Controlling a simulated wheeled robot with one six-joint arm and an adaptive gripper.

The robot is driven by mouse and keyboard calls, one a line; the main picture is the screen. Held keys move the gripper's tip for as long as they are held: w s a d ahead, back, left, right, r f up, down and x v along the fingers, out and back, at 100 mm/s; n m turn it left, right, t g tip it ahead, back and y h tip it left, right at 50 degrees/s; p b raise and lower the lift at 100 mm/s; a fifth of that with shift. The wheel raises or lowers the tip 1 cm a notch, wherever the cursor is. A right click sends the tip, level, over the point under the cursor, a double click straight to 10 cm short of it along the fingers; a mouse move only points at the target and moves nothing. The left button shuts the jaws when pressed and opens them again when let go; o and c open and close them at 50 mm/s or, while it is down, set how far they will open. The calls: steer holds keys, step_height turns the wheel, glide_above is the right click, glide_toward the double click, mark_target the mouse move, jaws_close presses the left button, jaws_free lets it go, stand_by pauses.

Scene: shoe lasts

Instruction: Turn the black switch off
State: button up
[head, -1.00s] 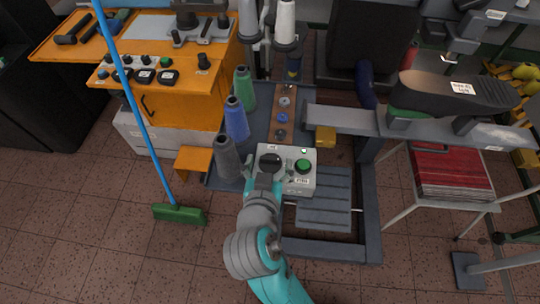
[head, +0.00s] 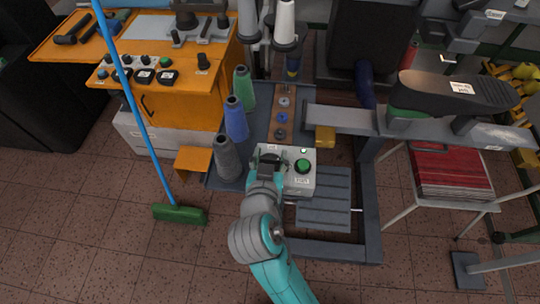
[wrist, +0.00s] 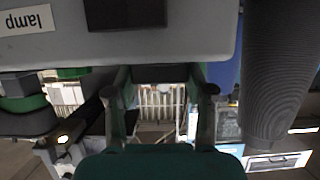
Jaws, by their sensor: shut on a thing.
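The black switch (head: 270,157) is on the top left of a pale control box (head: 297,184), beside a round green button (head: 303,166). My gripper (head: 268,164) is at the switch, shut on it, and covers part of it. In the wrist view the fingers of my gripper (wrist: 162,88) stand on both sides of a dark piece, up against the grey box (wrist: 210,35). A "lamp" label (wrist: 25,20) shows upside down there. The exact setting of the switch cannot be read.
Grey, blue and green thread cones (head: 237,120) stand close left of the box. A slatted grey pedal (head: 323,200) lies to its lower right. A grey machine arm (head: 345,119) crosses behind on the right. A broom (head: 180,214) stands at left.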

steer(key=shift+n+y, duration=0.4)
steer(key=n+g+y, duration=0.1)
steer(key=n+y, duration=0.3)
steer(key=y, duration=0.1)
steer(key=shift+d, duration=0.15)
steer(key=shift+n+g+y, duration=2)
steer(key=shift+n+y, duration=0.4)
steer(key=shift+n, duration=0.4)
steer(key=o, duration=1.2)
steer(key=shift+v, duration=3.65)
